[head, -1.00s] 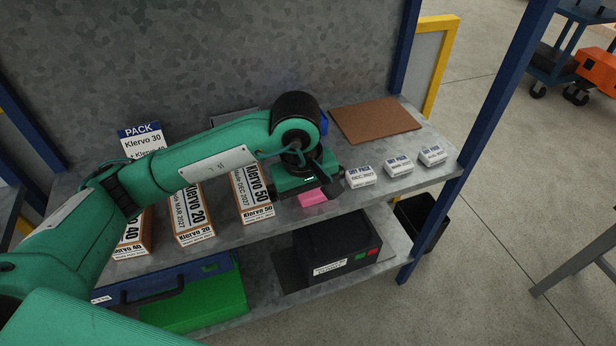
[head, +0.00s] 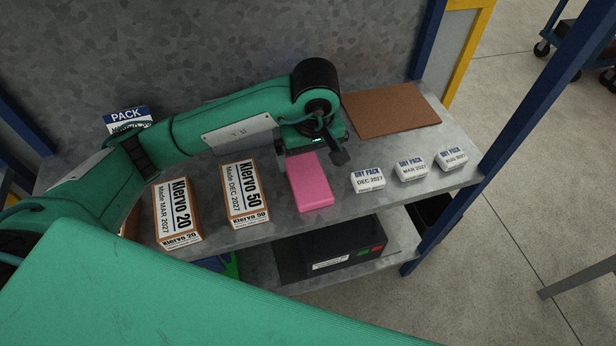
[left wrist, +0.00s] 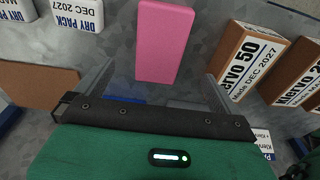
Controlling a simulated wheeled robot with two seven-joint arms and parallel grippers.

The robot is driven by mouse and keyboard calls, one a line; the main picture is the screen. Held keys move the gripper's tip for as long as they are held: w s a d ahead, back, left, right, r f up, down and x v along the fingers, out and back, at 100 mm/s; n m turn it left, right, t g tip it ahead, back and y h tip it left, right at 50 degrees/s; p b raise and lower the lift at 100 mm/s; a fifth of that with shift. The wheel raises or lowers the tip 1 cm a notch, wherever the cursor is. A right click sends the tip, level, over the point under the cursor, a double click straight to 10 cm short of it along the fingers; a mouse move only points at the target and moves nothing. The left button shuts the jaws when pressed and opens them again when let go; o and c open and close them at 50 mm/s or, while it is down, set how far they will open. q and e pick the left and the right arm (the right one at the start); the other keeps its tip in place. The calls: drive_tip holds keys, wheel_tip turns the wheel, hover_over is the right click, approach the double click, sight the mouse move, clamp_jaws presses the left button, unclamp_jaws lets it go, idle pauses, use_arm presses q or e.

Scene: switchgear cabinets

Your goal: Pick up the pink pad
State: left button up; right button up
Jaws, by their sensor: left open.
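The pink pad (head: 310,185) lies flat on the grey metal shelf, between the Klervo 50 box and the dry packs. In the left wrist view the pink pad (left wrist: 163,40) lies ahead of the jaws, its near end close to the space between them. My left gripper (head: 313,160) is open and empty at the far end of the pad, partly hidden by its own arm in the head view. Its two fingers show apart in the left wrist view (left wrist: 158,88). My right gripper is not in view.
Klervo 50 (head: 245,195) and Klervo 20 (head: 177,213) boxes stand left of the pad. Dry packs (head: 367,180) sit to its right. A brown board (head: 391,109) lies at the back right. A blue post (head: 530,95) stands at the right.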

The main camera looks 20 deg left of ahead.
sight(308, 178)
use_arm(q)
drive_tip(key=f, duration=0.3)
drive_tip(key=shift+w+a, duration=0.1)
drive_tip(key=shift+w, duration=0.25)
drive_tip(key=shift+w+a+f+p, duration=0.1)
drive_tip(key=shift+f+p, duration=0.2)
drive_tip(key=shift+f, duration=0.85)
drive_tip(key=f, duration=0.1)
drive_tip(key=f+p, duration=0.2)
drive_tip(key=shift+w+a+f, duration=0.2)
drive_tip(key=shift+a+f, duration=0.1)
drive_tip(key=shift+f, duration=0.05)
drive_tip(key=shift+w+f, duration=0.1)
drive_tip(key=shift+f, duration=0.4)
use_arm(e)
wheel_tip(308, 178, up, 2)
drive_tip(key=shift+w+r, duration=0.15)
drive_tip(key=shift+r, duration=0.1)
